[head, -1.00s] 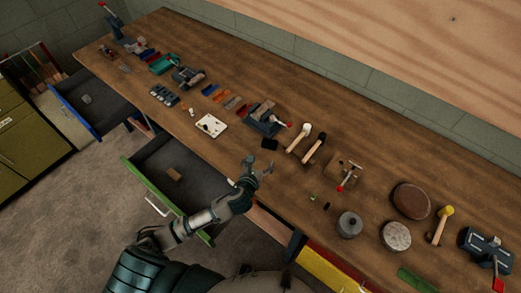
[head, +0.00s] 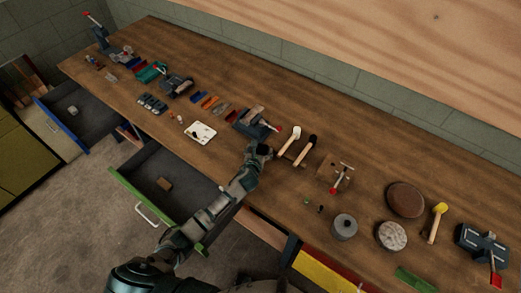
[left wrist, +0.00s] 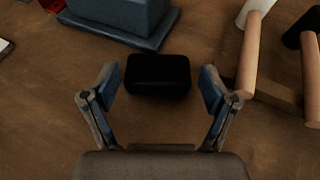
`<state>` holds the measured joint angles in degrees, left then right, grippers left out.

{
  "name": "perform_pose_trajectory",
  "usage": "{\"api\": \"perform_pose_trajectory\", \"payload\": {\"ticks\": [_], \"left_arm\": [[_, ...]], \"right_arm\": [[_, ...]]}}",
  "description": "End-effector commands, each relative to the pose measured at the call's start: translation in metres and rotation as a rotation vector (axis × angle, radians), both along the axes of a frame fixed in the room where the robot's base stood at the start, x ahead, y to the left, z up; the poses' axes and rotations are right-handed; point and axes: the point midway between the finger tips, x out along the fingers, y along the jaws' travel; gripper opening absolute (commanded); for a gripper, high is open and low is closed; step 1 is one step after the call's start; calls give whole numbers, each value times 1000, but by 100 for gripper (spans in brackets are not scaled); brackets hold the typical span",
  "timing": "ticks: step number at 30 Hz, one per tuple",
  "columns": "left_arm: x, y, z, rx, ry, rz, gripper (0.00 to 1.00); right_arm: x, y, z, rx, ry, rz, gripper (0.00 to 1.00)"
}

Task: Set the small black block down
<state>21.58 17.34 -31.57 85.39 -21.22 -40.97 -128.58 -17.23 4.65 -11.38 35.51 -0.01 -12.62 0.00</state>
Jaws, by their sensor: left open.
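The small black block (left wrist: 158,75), with rounded edges, lies flat on the wooden bench in the left wrist view. It sits ahead of and between the spread fingertips of my left gripper (left wrist: 158,84); a gap shows on each side. My left gripper is open and holds nothing. In the head view my left gripper (head: 262,150) is low over the bench, beside the blue-grey vise, and covers the block. My right gripper is not in view.
A blue-grey vise (head: 255,122) stands just behind the block. Two mallets (head: 289,140) with wooden handles lie close to its right. A white tray (head: 200,132) lies to the left. A green-fronted drawer (head: 150,201) is open below. Bare bench lies in front.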

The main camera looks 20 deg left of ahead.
Motion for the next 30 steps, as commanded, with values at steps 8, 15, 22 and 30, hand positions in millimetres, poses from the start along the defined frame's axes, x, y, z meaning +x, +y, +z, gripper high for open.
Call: {"api": "perform_pose_trajectory", "payload": {"ticks": [8, 15, 22, 30], "left_arm": [[20, 1, -9, 0, 0, 0, 85], [20, 1, -8, 0, -1, -1, 63], [21, 1, -7, 0, -3, -1, 13], [20, 1, -5, 0, -3, -1, 6]], "right_arm": [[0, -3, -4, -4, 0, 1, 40], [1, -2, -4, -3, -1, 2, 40], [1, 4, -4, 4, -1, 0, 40], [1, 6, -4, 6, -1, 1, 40]]}}
